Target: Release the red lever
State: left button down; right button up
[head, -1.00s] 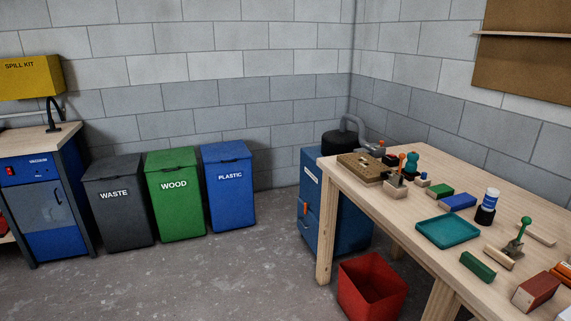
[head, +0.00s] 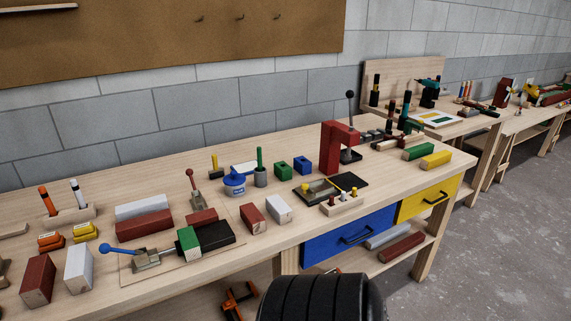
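The red lever (head: 190,174) is the dark red handle of a small metal toggle clamp on the workbench, left of the middle in the head view. The handle stands roughly upright above its grey metal linkage (head: 195,196). A dark red block (head: 201,217) lies at the foot of the clamp, and I cannot tell whether the clamp presses on it. A second clamp with a blue lever (head: 119,248) lies in front, its handle low and pointing left. Neither of my grippers shows.
Green (head: 189,243) and black (head: 217,235) blocks lie in front of the red-lever clamp. Red (head: 252,219) and white (head: 278,209) blocks stand right of it, a blue pot (head: 234,185) behind. A red press (head: 334,150) stands farther right. The floor (head: 500,250) at right is clear.

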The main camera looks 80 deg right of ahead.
aim_at(189, 172)
jog(key=z, duration=2.3)
